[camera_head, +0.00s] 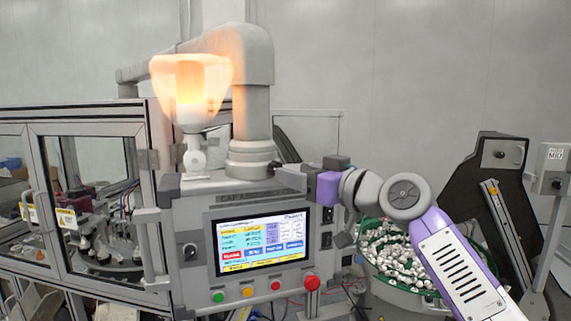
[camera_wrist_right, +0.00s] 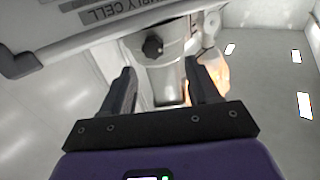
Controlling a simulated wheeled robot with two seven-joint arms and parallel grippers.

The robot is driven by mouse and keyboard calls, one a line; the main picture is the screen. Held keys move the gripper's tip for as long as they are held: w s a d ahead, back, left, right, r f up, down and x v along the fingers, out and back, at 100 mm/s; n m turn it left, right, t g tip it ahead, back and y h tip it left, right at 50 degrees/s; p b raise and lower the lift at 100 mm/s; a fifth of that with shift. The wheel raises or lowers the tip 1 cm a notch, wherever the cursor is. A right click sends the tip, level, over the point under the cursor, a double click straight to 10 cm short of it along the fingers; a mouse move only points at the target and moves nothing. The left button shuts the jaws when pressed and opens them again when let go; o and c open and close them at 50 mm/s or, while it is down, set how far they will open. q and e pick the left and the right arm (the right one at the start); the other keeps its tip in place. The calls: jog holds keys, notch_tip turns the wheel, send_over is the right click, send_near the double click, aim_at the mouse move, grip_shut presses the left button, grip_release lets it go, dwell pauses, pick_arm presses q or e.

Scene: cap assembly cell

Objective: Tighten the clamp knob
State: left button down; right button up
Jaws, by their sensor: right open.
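The clamp knob (camera_wrist_right: 152,46) is a small dark knob on the grey collar of the column, seen in the right wrist view. It lies just beyond the fingertips and between them in the picture. In the head view only a dark bit at the collar's right side (camera_head: 274,164) shows near the fingers, and I cannot tell knob from finger there. My right gripper (camera_wrist_right: 158,68) is open and empty, with its two black fingers pointing at the collar. In the head view it (camera_head: 284,168) reaches in from the right above the panel. My left gripper is not in view.
A grey pipe arm (camera_head: 215,50) rises from the column over the machine. A glowing orange lamp (camera_head: 190,85) stands left of it. Below are a touchscreen (camera_head: 262,240) and a red button (camera_head: 312,283). A bowl of white caps (camera_head: 395,258) sits under my right arm.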

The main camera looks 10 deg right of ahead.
jog(key=x, duration=0.3)
jog(key=p+x, duration=0.1)
jog(key=shift+w+d+f, duration=0.1)
jog(key=shift+w+f, duration=0.25)
jog(key=shift+w, duration=0.15)
jog(key=shift+w+f, duration=0.15)
jog(key=shift+w, duration=0.25)
jog(key=c, duration=1)
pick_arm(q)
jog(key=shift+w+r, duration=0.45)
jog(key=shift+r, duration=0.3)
pick_arm(e)
jog(key=shift+c, duration=0.2)
